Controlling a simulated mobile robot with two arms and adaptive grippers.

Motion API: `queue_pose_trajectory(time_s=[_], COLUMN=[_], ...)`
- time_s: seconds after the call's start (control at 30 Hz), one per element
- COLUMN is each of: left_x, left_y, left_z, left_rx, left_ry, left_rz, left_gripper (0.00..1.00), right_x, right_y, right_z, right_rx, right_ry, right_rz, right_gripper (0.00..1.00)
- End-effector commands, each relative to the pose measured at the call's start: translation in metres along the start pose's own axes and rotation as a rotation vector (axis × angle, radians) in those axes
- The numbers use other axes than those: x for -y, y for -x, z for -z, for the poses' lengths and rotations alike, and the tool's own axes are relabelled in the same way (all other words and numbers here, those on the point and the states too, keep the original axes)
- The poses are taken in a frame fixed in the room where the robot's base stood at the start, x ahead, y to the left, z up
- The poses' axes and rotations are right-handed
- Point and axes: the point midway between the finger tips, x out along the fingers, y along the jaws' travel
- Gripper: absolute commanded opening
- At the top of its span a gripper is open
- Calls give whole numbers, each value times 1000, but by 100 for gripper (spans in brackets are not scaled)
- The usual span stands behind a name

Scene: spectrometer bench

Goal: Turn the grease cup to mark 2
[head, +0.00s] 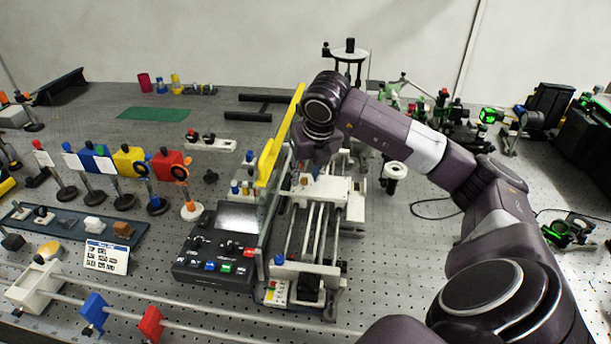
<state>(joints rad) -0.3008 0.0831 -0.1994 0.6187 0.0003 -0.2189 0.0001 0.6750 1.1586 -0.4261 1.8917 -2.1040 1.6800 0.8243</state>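My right arm reaches in from the right, and its gripper (318,148) points down over the back of a white rail carriage instrument (330,190). The wrist hides most of the gripper, so I cannot tell whether its fingers are open or shut, or whether they touch anything. I cannot make out the grease cup or its marks for certain. A small brown-orange knob (304,180) shows on the carriage just below the gripper. My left gripper is not in view.
A yellow bar (280,137) slants up beside the gripper on its left. A black control box (217,249) stands left of the instrument. Posts with coloured blocks (130,160) fill the left side. White rods (220,331) cross the front. A round white-topped post (395,171) stands to the right.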

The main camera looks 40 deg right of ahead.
Motion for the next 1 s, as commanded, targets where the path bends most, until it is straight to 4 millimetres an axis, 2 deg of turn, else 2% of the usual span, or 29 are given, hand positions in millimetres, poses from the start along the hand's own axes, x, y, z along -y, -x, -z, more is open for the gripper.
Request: queue_pose_trajectory(time_s=[0.3,0.5,0.7,1.0], left_x=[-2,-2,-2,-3], left_y=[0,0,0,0], left_z=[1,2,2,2], left_rx=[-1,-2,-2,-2], left_ry=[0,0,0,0], left_rz=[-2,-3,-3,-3], left_gripper=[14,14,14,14], right_x=[0,-1,-1,0], right_y=[67,99,111,111], right_z=[-2,-1,0,0], right_rx=[9,6,3,1], right_ry=[1,0,1,3], right_rz=[-3,-3,-2,-2], right_gripper=[31,31,31,31])
